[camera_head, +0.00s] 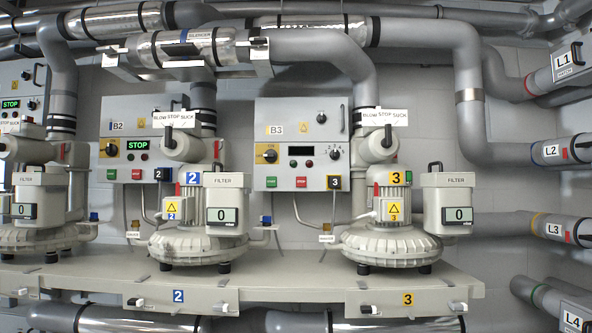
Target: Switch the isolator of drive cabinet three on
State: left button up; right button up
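Drive cabinet three (285,118), labelled B3, is the grey box on the wall left of the blower marked 3. Its isolator (267,154) is a yellow plate with a dark rotary handle at the cabinet's left side. The handle's exact angle is too small to tell. The cabinet's display (301,151) is dark. Neither of my grippers is in view.
Cabinet B2 (125,126) to the left has a similar yellow isolator (109,148) and a lit green STOP display (138,145). Blower three (390,240) and its filter box (447,195) stand right of B3 on a grey bench (330,290). Pipes run overhead.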

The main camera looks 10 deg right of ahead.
aim_at(270, 155)
jog(key=k, duration=0.6)
jog(key=u, duration=0.8)
jog(key=i, duration=1.35)
jog(key=u, duration=0.35)
jog(key=i, duration=1.75)
jog(key=z, duration=0.65)
